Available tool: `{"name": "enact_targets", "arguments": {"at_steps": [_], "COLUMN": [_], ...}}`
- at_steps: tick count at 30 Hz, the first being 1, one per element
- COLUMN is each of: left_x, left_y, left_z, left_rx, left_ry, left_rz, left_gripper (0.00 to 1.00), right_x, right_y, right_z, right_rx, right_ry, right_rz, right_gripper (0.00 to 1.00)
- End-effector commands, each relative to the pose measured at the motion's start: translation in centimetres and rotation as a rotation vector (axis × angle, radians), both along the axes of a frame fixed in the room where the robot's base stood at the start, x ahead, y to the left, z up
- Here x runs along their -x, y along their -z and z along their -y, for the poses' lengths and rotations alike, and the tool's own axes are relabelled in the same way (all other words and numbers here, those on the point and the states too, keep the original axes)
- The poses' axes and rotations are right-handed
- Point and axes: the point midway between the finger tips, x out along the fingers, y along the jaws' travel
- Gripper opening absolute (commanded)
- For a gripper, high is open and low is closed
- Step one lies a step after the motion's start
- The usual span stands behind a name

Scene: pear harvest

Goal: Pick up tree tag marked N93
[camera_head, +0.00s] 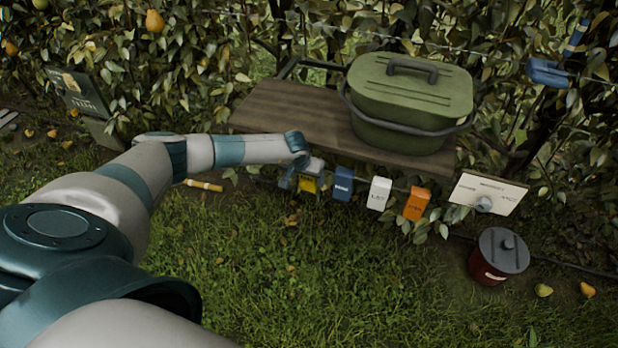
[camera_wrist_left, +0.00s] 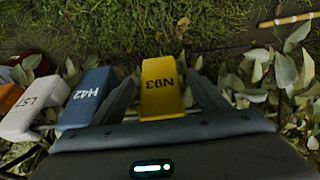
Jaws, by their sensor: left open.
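The yellow tree tag N93 (camera_head: 308,185) hangs at the left end of a row of tags below the wooden shelf. In the left wrist view the tag (camera_wrist_left: 162,90) faces me with its marking upside down. My left gripper (camera_head: 298,180) reaches it from the left. In the left wrist view my left gripper (camera_wrist_left: 166,92) is open, with one finger on each side of the yellow tag. I cannot tell whether either finger touches it. My right gripper is not in view.
Beside it hang a blue tag H42 (camera_head: 343,184), a white tag (camera_head: 379,193) and an orange tag (camera_head: 416,204). A green lidded tub (camera_head: 410,95) stands on the wooden shelf (camera_head: 290,112) above. A red pot (camera_head: 494,262) stands at right. Open grass lies in front.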

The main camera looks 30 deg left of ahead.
Motion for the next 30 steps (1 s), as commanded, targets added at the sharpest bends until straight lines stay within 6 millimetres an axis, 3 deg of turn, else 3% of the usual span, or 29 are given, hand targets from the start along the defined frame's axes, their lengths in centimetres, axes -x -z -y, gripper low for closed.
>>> {"name": "enact_targets", "arguments": {"at_steps": [9, 26, 30], "left_x": [-1.1, -1.2, -1.2], "left_y": [2.9, 3.1, 3.1], "left_z": [-0.2, -0.3, -0.3], "left_rx": [0.001, 0.0, 0.0], "left_ry": [-0.001, 0.0, 0.0], "left_rz": [-0.001, 0.0, 0.0], "left_gripper": [0.69, 0.69, 0.35], "right_x": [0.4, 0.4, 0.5], "right_y": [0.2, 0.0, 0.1], "right_z": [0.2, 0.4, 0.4], "right_rx": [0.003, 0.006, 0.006], "right_ry": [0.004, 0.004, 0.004], "right_rz": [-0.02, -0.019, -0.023], "right_gripper": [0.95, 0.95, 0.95]}}
